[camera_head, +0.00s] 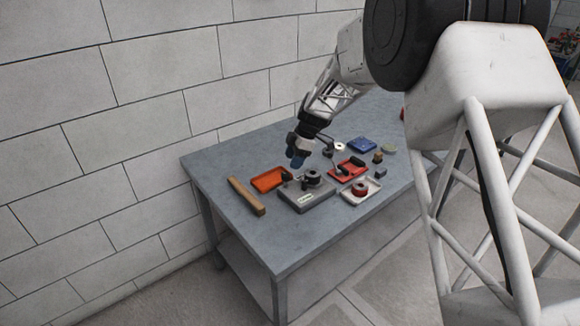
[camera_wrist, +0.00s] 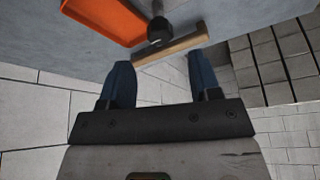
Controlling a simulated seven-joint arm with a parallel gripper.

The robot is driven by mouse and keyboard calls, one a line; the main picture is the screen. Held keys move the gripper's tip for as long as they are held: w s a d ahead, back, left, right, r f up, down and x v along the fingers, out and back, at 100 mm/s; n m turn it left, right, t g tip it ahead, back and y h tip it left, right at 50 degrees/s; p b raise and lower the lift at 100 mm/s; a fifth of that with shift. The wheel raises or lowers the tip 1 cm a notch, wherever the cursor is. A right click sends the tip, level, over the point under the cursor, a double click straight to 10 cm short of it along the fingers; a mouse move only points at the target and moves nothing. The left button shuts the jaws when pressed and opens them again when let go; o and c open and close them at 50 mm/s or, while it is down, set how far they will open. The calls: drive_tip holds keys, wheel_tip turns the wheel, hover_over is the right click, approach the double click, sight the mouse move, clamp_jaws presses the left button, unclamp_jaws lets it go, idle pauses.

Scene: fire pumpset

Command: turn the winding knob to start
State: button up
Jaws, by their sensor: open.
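A grey winding device (camera_head: 308,196) with a pale label on its front stands on the table. A dark spool-like part (camera_head: 312,178) sits on top, and a small dark knob (camera_head: 287,176) shows at its left side. In the wrist view a dark round knob (camera_wrist: 160,29) on a stem lies beyond the fingertips; it looks like the same one, though I cannot be sure. My gripper (camera_head: 296,160) is above and behind the device, apart from it. In the wrist view its two blue fingers (camera_wrist: 163,78) are spread, with nothing between them.
An orange tray (camera_head: 268,180) and a wooden bar (camera_head: 246,196) lie left of the device. A red tray (camera_head: 347,170), a white tray with a red spool (camera_head: 361,189) and a blue box (camera_head: 362,145) are to the right. The table's (camera_head: 270,241) front is clear.

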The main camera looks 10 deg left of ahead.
drive_tip(key=shift+v, duration=0.95)
drive_tip(key=s+d+r+m+t+h, duration=0.1)
drive_tip(key=s+d+r+m, duration=0.4)
drive_tip(key=s+d+r, duration=0.4)
drive_tip(key=s+d+r+m+t+h, duration=0.1)
drive_tip(key=s+d+r+m, duration=0.5)
drive_tip(key=s, duration=0.5)
drive_tip(key=s+d+m, duration=0.3)
drive_tip(key=s+d, duration=0.1)
drive_tip(key=s, duration=0.6)
drive_tip(key=s+d+m+t+h, duration=0.1)
drive_tip(key=s+d+m, duration=0.3)
drive_tip(key=s, duration=0.6)
drive_tip(key=s+d+r+m+t+h, duration=0.1)
drive_tip(key=s+d+m, duration=0.2)
drive_tip(key=s, duration=0.7)
drive_tip(key=shift+d+m, duration=0.4)
drive_tip(key=shift+m, duration=0.3)
